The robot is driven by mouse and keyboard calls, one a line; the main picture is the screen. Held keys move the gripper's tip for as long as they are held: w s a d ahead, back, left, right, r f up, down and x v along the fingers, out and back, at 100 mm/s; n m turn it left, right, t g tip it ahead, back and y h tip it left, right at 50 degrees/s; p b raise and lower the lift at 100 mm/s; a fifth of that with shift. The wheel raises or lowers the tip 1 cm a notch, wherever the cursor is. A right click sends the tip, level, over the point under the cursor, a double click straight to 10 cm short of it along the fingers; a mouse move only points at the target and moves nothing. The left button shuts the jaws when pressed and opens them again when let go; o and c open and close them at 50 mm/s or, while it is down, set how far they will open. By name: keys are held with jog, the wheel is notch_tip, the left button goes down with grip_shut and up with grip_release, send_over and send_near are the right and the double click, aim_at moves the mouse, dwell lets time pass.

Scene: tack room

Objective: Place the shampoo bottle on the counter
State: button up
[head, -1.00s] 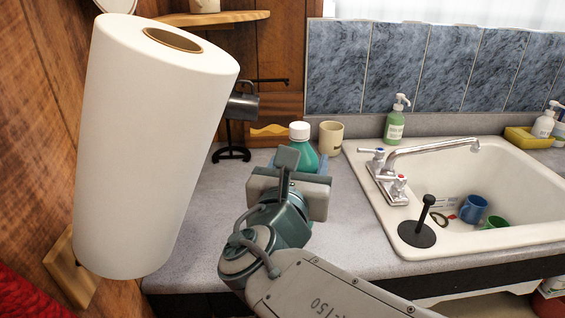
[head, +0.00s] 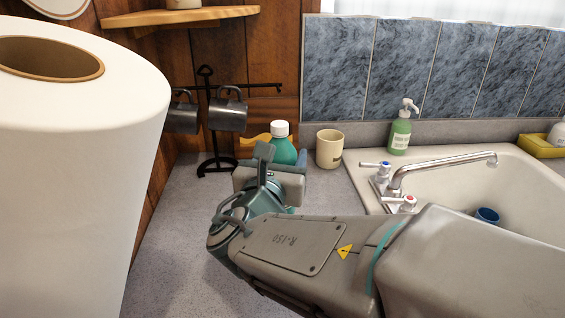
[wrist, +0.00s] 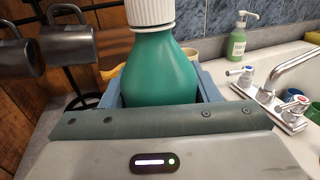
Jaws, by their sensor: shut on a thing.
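The shampoo bottle (head: 283,150) is teal green with a white cap. It stands upright at the far end of my gripper (head: 292,172), and its lower part is hidden behind the gripper. In the wrist view the bottle (wrist: 160,70) fills the middle, between the two blue-grey fingers of my gripper (wrist: 160,92), which are shut on it. The grey speckled counter (head: 185,225) lies below and around. I cannot tell whether the bottle's base touches the counter.
A beige cup (head: 329,149) stands just right of the bottle. A rack with dark mugs (head: 228,112) stands behind left. A green soap pump (head: 400,130) and the sink (head: 450,195) with its tap are to the right. A large paper roll (head: 70,190) blocks the left foreground.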

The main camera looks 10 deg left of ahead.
jog(key=w+a+f, duration=0.3)
jog(key=w+f, duration=0.1)
jog(key=f, duration=0.3)
jog(key=shift+w+a+f, duration=0.15)
jog(key=shift+w, duration=0.15)
jog(key=shift+b, duration=0.3)
jog(key=shift+f, duration=0.15)
jog(key=o, duration=1.3)
jog(key=shift+o, duration=0.2)
jog(key=s+a+b, duration=0.1)
jog(key=s, duration=1.1)
